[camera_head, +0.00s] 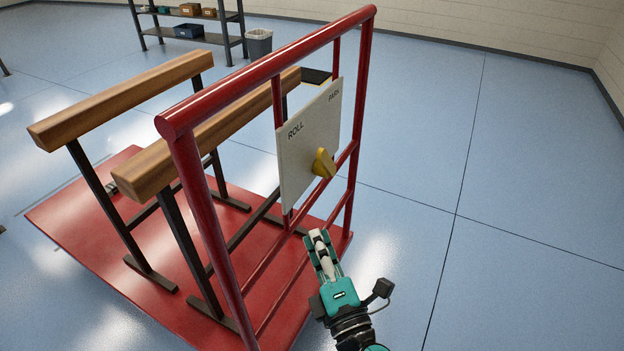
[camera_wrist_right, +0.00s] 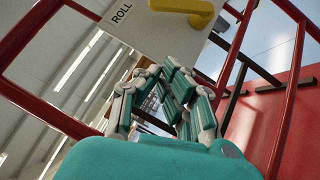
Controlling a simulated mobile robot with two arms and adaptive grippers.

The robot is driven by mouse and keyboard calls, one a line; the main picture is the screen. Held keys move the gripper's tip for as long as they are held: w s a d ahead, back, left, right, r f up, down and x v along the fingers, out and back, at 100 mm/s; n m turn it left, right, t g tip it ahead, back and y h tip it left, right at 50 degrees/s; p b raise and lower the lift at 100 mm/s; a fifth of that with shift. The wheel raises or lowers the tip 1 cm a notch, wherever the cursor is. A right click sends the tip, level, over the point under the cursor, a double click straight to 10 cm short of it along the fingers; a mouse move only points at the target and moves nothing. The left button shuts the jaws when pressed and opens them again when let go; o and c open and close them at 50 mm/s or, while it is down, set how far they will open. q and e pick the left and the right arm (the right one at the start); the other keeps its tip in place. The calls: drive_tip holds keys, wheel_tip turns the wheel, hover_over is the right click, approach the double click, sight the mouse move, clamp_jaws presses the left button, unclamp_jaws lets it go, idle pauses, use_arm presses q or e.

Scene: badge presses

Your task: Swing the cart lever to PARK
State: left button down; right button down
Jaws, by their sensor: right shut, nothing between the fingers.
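The yellow lever (camera_head: 323,163) sits on a pale panel (camera_head: 302,150) marked ROLL at its left and PARK at its right. The panel is fixed to the red cart rail (camera_head: 270,62). I cannot tell for sure which word the lever points to. In the right wrist view the lever (camera_wrist_right: 195,10) is at the top edge, partly cut off, with ROLL to its left on the panel (camera_wrist_right: 140,22). My right gripper (camera_head: 318,236) is shut and empty, below the lever and apart from it. It also shows in the right wrist view (camera_wrist_right: 172,80). My left gripper is not in view.
The cart has a red deck (camera_head: 150,235) bearing two wooden beams (camera_head: 130,100) on dark legs. Red uprights and cross bars stand close around the panel. A shelf (camera_head: 190,30) and a grey bin (camera_head: 259,43) are at the back. The blue floor to the right is clear.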

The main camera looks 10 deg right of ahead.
sight(321, 162)
drive_tip(key=shift+s+d+r+t, duration=0.1)
drive_tip(key=shift+s+r+t, duration=0.05)
drive_tip(key=shift+r, duration=0.45)
drive_tip(key=shift+s+r+t, duration=0.1)
drive_tip(key=shift+r+t, duration=0.05)
drive_tip(key=shift+r, duration=0.4)
drive_tip(key=shift+w, duration=0.1)
drive_tip(key=d+p+x, duration=0.2)
drive_tip(key=p+x, duration=0.3)
drive_tip(key=x, duration=0.7)
drive_tip(key=shift+w+d+r+p, duration=0.25)
drive_tip(key=shift+w+r+p, duration=0.1)
drive_tip(key=shift+w+r, duration=0.1)
